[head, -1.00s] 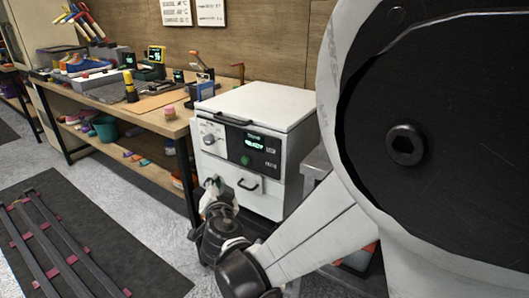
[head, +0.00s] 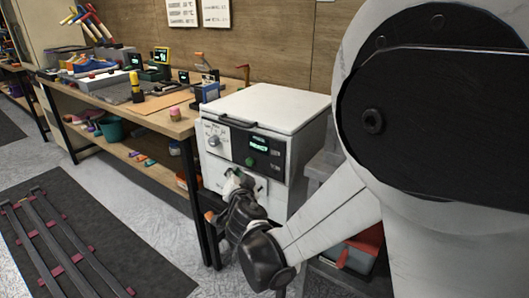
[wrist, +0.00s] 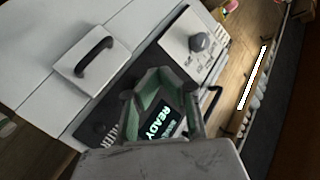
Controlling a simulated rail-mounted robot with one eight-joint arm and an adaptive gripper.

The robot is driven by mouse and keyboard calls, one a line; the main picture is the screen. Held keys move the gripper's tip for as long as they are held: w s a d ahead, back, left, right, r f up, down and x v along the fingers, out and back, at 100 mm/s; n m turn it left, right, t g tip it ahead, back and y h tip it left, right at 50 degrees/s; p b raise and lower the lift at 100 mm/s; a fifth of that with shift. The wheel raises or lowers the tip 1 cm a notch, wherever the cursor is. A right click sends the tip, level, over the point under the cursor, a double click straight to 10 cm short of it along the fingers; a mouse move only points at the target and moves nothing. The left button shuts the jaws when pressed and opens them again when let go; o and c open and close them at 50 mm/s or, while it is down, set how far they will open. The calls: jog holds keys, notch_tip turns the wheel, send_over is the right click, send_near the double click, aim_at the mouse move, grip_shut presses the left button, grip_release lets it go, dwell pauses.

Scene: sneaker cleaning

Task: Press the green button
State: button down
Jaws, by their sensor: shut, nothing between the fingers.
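The green button (head: 250,162) sits on the black control panel of a white machine (head: 265,104), under a lit display (head: 259,143). My gripper (head: 234,181) is in front of the machine, just below and left of the button in the head view, shut and empty. Whether it touches the machine I cannot tell. In the wrist view, the gripper (wrist: 163,82) is in front of the black panel, and the display (wrist: 160,122) reading READY shows past its fingers. I cannot make out the button in the wrist view; the gripper probably covers it.
A knob (head: 214,140) is left of the panel, and it also shows in the wrist view (wrist: 200,42). A drawer handle (wrist: 95,57) is below the panel. A wooden workbench (head: 165,125) with tools stands at the left. A dark mat (head: 110,262) lies on the floor.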

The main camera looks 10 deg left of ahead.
jog(key=shift+w+d, duration=0.3)
jog(key=shift+w, duration=0.25)
jog(key=shift+w+d, duration=0.25)
jog(key=shift+w, duration=0.3)
dwell(0.7)
jog(key=shift+w+d, duration=0.15)
jog(key=shift+w, duration=0.2)
jog(key=shift+w+d, duration=0.25)
jog(key=shift+w, duration=0.25)
dwell(0.9)
jog(key=shift+s+b, duration=0.1)
jog(key=shift+b, duration=0.2)
jog(key=shift+s+a, duration=0.4)
jog(key=shift+s, duration=0.35)
jog(key=shift+s, duration=0.1)
jog(key=s, duration=0.1)
jog(key=s+a, duration=0.1)
jog(key=s, duration=0.1)
jog(key=s+a, duration=0.1)
jog(key=shift+s+b, duration=0.2)
jog(key=shift+b, duration=0.15)
